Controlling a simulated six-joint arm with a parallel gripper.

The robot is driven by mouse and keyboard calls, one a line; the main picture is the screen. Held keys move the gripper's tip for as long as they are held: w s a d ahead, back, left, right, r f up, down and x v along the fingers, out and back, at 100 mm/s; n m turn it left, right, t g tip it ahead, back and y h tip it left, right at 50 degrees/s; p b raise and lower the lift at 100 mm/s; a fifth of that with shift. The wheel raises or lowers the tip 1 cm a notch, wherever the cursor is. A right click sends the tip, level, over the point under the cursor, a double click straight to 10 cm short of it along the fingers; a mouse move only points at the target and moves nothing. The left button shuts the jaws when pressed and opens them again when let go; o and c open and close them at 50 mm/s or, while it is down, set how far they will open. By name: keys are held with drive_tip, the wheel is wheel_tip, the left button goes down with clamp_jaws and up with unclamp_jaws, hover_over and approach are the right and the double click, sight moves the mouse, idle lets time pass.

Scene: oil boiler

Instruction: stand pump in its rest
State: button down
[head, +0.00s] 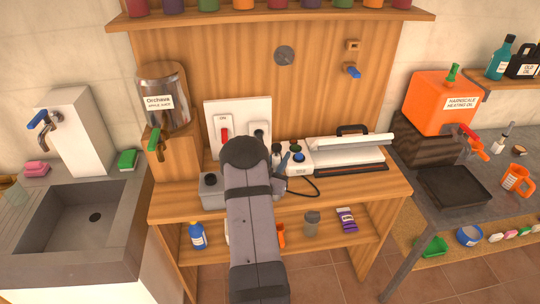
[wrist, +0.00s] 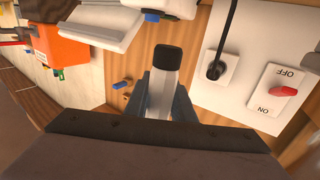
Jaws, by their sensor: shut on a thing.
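My gripper (wrist: 163,98) is shut on a pale grey cylinder with a black end, which looks like the pump (wrist: 163,85). In the head view the pump's dark tip (head: 276,149) shows just past my wrist, beside my gripper (head: 282,163), above the middle of the wooden bench. My arm hides most of it there, and its lower end is out of sight. A grey metal block with a round dark hole (head: 211,192) sits on the bench left of my arm; it may be the rest, but I cannot tell. My arm covers its right part.
A white sealer-like device (head: 345,153) with a blue knob stands close to the right of my gripper. A white panel (head: 232,113) with a red switch and a plugged socket is behind. A juice dispenser (head: 164,100) stands left. A black cable lies on the bench.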

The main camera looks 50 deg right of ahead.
drive_tip(key=shift+f, duration=0.35)
drive_tip(key=shift+a, duration=0.1)
drive_tip(key=shift+f+b, duration=2.4)
drive_tip(key=shift+b, duration=0.1)
drive_tip(key=shift+b, duration=0.6)
drive_tip(key=shift+f+b, duration=2.15)
drive_tip(key=shift+f, duration=0.1)
drive_tip(key=c, duration=1.4)
unclamp_jaws()
drive_tip(key=shift+c, duration=0.2)
drive_tip(key=shift+a, duration=0.2)
drive_tip(key=b+v, duration=0.1)
drive_tip(key=v, duration=0.4)
drive_tip(key=shift+a+f+b, duration=0.1)
drive_tip(key=shift+a+b, duration=0.2)
drive_tip(key=shift+s+a, duration=0.25)
drive_tip(key=shift+a, duration=0.45)
